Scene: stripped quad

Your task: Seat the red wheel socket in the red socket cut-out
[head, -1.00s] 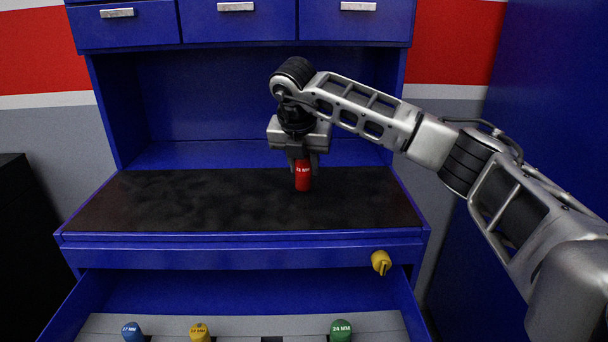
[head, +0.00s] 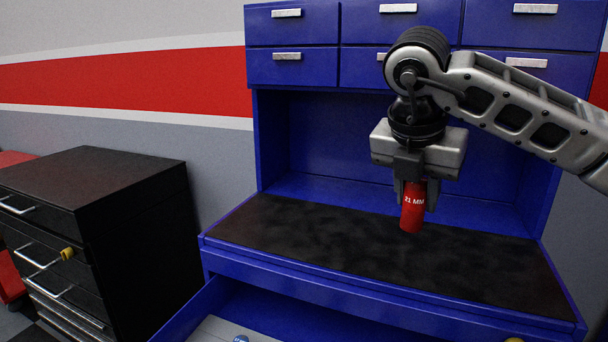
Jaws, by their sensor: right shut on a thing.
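The red wheel socket (head: 411,212), marked 21 MM, is a short red cylinder held slightly tilted over the black worktop (head: 310,232). My right gripper (head: 413,190) is shut on its upper part and points down. I cannot tell for sure whether the socket's lower end touches the worktop. The open drawer (head: 207,308) below shows only its left part, with a grey insert (head: 226,331) and the top of a blue socket (head: 241,339). The red socket cut-out is out of view. My left gripper is not in view.
Blue drawers with silver handles (head: 398,8) hang above the worktop. A yellow thing (head: 514,339) shows at the bottom edge. The worktop's left part is clear.

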